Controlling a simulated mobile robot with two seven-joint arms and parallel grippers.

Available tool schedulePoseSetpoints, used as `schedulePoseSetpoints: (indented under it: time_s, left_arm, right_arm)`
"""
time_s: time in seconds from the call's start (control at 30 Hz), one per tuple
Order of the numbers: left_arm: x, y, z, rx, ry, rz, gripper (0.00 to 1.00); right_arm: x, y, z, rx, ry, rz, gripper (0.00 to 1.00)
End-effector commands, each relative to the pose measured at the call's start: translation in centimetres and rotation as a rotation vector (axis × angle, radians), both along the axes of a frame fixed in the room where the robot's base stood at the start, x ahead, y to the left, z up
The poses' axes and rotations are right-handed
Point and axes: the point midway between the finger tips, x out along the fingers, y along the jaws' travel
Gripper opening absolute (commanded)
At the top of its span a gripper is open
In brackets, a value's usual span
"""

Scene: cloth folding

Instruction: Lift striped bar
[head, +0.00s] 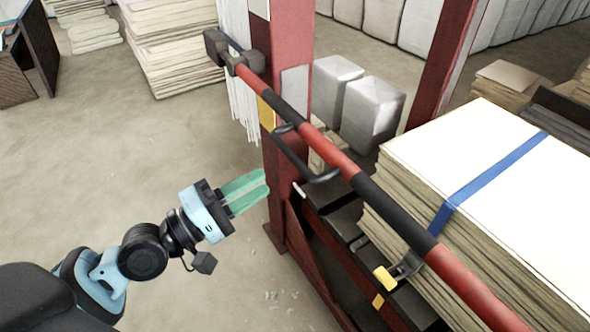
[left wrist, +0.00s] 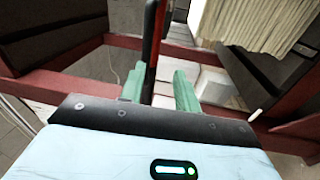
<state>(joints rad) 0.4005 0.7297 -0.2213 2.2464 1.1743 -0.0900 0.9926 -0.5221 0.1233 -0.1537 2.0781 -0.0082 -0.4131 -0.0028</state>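The striped bar (head: 340,155) is red and black and runs diagonally from a dark hinge bracket on a red post at the top to the lower right edge of the head view. A dark loop handle (head: 292,155) hangs from its side. My left gripper (head: 266,181), with green fingers, is left of the handle and appears apart from it. In the left wrist view the fingers (left wrist: 160,88) are spread with a gap. A dark, red-edged upright piece (left wrist: 151,45), probably the bar, shows beyond the gap. My right gripper is not in view.
The red post (head: 285,90) stands just beyond my left gripper. A strapped stack of sheets (head: 480,170) lies right of the bar, near a yellow-tipped latch (head: 385,278). Grey wrapped blocks (head: 371,113) stand behind. Open floor (head: 100,160) lies to the left.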

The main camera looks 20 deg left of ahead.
Motion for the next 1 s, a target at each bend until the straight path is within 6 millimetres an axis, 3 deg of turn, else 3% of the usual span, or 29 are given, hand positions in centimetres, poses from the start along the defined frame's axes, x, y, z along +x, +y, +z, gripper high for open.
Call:
schedulePoseSetpoints:
  time_s: [0.13,0.47,1.0]
  left_arm:
    - [0.5,-0.1,1.5,-0.075,0.003,-0.035,0.32]
    - [1.1,-0.4,2.2,-0.094,0.003,-0.039,0.32]
    - [6.1,-4.3,3.4,-0.09,0.003,-0.039,0.32]
  right_arm:
    - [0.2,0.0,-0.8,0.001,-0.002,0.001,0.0]
    - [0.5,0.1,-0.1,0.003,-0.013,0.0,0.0]
    - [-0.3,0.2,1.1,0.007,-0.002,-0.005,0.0]
